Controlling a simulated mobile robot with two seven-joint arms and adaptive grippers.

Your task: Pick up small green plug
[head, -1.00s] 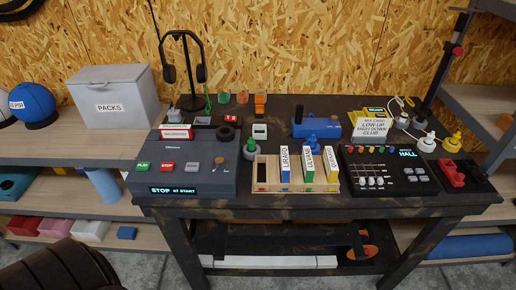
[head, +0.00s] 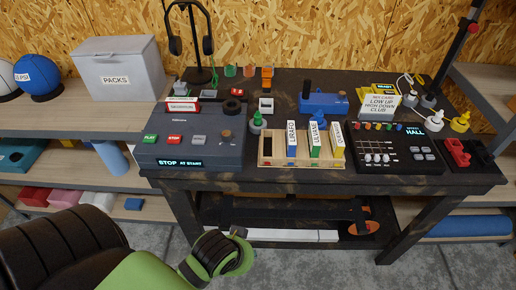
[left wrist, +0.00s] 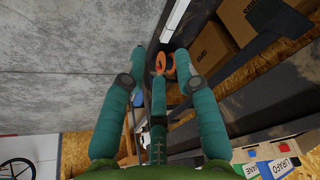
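The small green plug (head: 257,122) stands upright on the bench (head: 240,178), just right of the grey start-stop console and behind the left end of the wooden card rack. My left gripper (head: 238,233) is in front of the bench and below its top, well apart from the plug. In the left wrist view its teal fingers (left wrist: 161,58) are spread with nothing between them, so it is open. That view shows floor and the bench underside; the plug is not seen there. My right gripper is in neither view.
The grey console (head: 200,148), the wooden rack (head: 266,161) with upright labelled cards, and a black mixer panel (head: 395,150) line the bench front. A blue device (head: 323,103) and a small white box (head: 266,105) stand behind. A headphone stand (head: 196,60) rises at back left.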

